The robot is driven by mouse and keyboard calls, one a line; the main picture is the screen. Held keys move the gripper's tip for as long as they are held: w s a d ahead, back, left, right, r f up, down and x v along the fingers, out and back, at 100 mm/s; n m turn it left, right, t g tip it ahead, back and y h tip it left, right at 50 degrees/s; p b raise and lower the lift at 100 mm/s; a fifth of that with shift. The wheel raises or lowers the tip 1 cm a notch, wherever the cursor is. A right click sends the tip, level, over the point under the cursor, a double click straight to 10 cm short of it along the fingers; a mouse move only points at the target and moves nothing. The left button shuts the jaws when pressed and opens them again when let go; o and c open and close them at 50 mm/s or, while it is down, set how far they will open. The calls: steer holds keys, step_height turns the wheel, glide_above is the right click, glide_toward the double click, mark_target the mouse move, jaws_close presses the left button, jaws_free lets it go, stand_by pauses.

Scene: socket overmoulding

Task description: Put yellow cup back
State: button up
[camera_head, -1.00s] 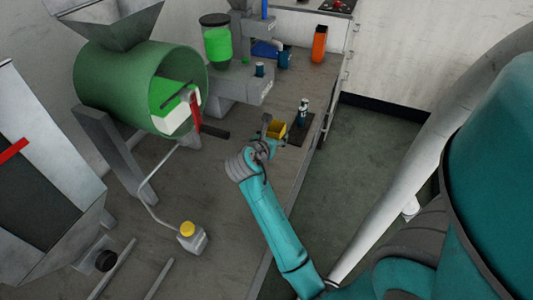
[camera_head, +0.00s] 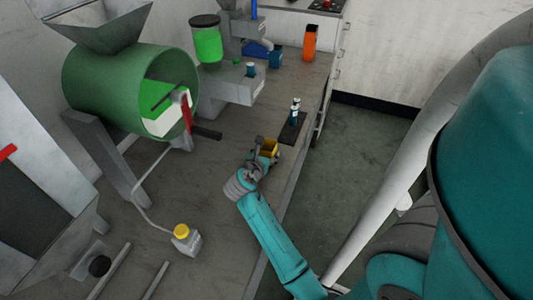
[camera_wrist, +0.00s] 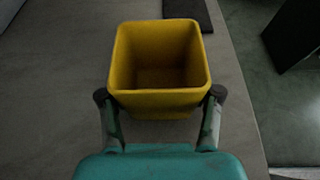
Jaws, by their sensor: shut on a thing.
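The yellow cup (camera_wrist: 158,102) is a square, open-topped cup and looks empty in the wrist view. My gripper (camera_wrist: 160,100) is shut on it, with one finger at each side of its near end. In the head view the yellow cup (camera_head: 270,147) shows at the end of my gripper (camera_head: 262,152), over the workbench near its right edge. The cup looks roughly upright. I cannot tell whether its base touches the bench.
A dark mat (camera_head: 290,134) with a small bottle (camera_head: 295,110) lies just beyond the cup. An orange container (camera_head: 310,41) stands at the back. The green drum machine (camera_head: 120,88) is to the left. Bare bench surrounds my gripper.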

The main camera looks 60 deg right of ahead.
steer(key=o, duration=1.1)
steer(key=v, duration=1)
steer(key=shift+a+r, duration=0.1)
steer(key=shift+a, duration=0.15)
steer(key=shift+a+r, duration=0.3)
steer(key=shift+a, duration=0.35)
steer(key=shift+s, duration=0.1)
